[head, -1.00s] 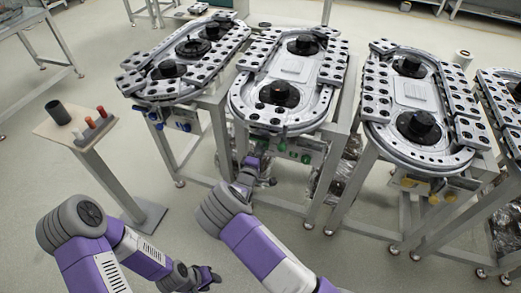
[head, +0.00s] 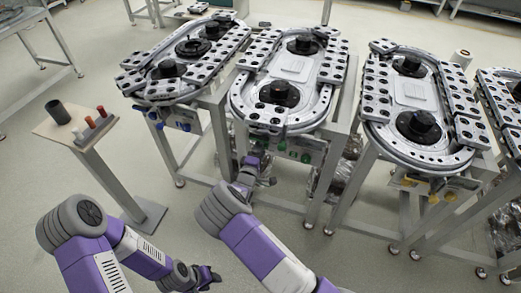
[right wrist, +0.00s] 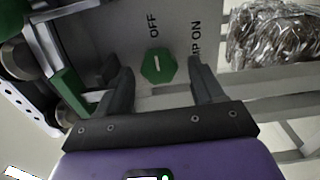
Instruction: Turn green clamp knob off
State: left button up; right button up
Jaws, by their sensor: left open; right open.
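The green clamp knob (right wrist: 158,66) shows in the right wrist view on a grey panel, with a short pale mark on its face running roughly up and down in the picture. "OFF" is printed above it and "MP ON", partly cut off, to its right. My right gripper (right wrist: 161,68) is open, its fingers on either side of the knob in this view; contact cannot be told. In the head view my right gripper (head: 258,168) is below the front panel of the second station. My left gripper (head: 207,278) is open and empty, low in the picture, away from the stations.
The second ring track (head: 238,108) stands above the panel, with other stations on both sides. Foil-wrapped material (right wrist: 275,32) is right of the panel. Green parts (right wrist: 68,92) lie close to the left finger. A small stand (head: 60,135) holds several cylinders at left.

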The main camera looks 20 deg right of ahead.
jog(key=p+v, duration=0.1)
jog(key=v, duration=0.6)
jog(key=shift+s+a+p, duration=0.15)
jog(key=shift+s+p, duration=0.1)
jog(key=shift+p, duration=0.1)
jog(key=shift+f, duration=0.1)
jog(key=s+d+f+m+g+y+p, duration=0.1)
jog(key=s+d+f+m+g+y, duration=0.25)
jog(key=s+f, duration=0.35)
jog(key=s+d+f+m+g+y, duration=0.25)
jog(key=s+f+g, duration=0.25)
jog(key=f, duration=0.4)
jog(key=s+a+r+m+g+y, duration=0.1)
jog(key=s+a+m+g+y, duration=0.2)
jog(key=s, duration=0.6)
jog(key=s+a+r+m+g+y, duration=0.1)
jog(key=s+a+m+g+y, duration=0.2)
jog(key=s, duration=0.7)
jog(key=a+m+y+p, duration=0.1)
jog(key=a+m+y, duration=0.1)
jog(key=a, duration=0.2)
jog(key=shift+s+r, duration=0.2)
jog(key=shift+r, duration=0.15)
jog(key=shift+d, duration=0.1)
